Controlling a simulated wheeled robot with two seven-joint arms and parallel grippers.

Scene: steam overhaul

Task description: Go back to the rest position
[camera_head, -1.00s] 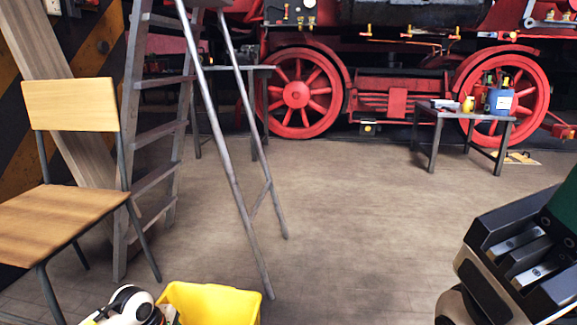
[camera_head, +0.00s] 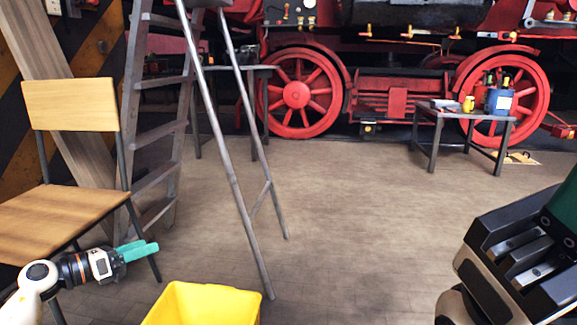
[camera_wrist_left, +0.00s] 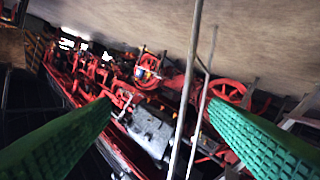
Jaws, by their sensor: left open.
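My left gripper (camera_head: 146,248) is in the lower left of the head view, in front of the wooden chair, with teal fingers pointing right. It is empty. In the left wrist view its two green ribbed fingers (camera_wrist_left: 160,130) stand wide apart with nothing between them. A large black part with metal slots and a dark green edge (camera_head: 520,245) fills the right edge of the head view. It may belong to my right arm, and no clear fingertips show there.
A wooden chair (camera_head: 68,104) and a stepladder (camera_head: 236,170) stand at left. A yellow bin (camera_head: 205,308) is below, right of my left gripper. A low table (camera_head: 436,112) holding a blue container (camera_head: 500,101) stands before the red locomotive (camera_head: 390,97). The middle floor is clear.

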